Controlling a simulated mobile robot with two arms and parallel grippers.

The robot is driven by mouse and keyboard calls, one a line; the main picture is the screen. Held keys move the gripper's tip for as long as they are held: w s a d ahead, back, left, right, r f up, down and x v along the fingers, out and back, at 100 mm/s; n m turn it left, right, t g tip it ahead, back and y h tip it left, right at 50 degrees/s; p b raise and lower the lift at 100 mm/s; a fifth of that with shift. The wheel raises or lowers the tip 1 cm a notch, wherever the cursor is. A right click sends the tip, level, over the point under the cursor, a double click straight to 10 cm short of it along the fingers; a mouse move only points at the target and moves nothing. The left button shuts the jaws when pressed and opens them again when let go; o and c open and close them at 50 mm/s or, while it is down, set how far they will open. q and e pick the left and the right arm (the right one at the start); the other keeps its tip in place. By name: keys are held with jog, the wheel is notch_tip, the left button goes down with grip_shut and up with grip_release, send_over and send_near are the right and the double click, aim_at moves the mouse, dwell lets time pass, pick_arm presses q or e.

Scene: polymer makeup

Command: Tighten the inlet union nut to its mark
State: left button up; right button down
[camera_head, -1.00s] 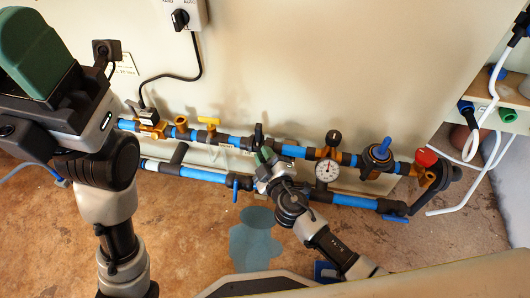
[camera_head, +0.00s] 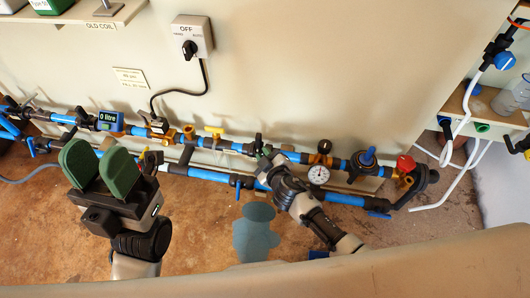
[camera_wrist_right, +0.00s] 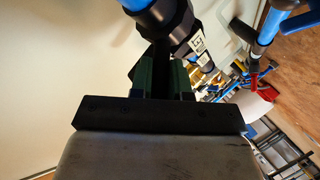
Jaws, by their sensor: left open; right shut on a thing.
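The black union nut (camera_head: 258,145) sits on the upper blue pipe run, left of the gauge. My right gripper (camera_head: 266,158) is shut on it from below. In the right wrist view, the gripper's green fingers (camera_wrist_right: 163,78) close on a dark part just below the black fitting (camera_wrist_right: 172,28) on the blue pipe. The fingers hide part of the nut, and I cannot make out its mark. A white patterned tag (camera_wrist_right: 197,42) shows beside the fitting. My left gripper (camera_head: 101,170) is open and empty, with its two green pads apart, in front of the pipes at left.
A yellow valve (camera_head: 214,131) and a counter reading 0 litre (camera_head: 109,121) are left. A switch box (camera_head: 192,37) is on the wall. A blue puddle (camera_head: 256,233) lies on the floor.

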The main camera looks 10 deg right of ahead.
jog(key=c, duration=1.1)
grip_release()
jog(key=shift+s, duration=0.1)
jog(key=p+v, duration=0.3)
jog(key=v, duration=0.7)
jog(key=shift+s, duration=0.25)
jog(key=shift+d+r, duration=0.1)
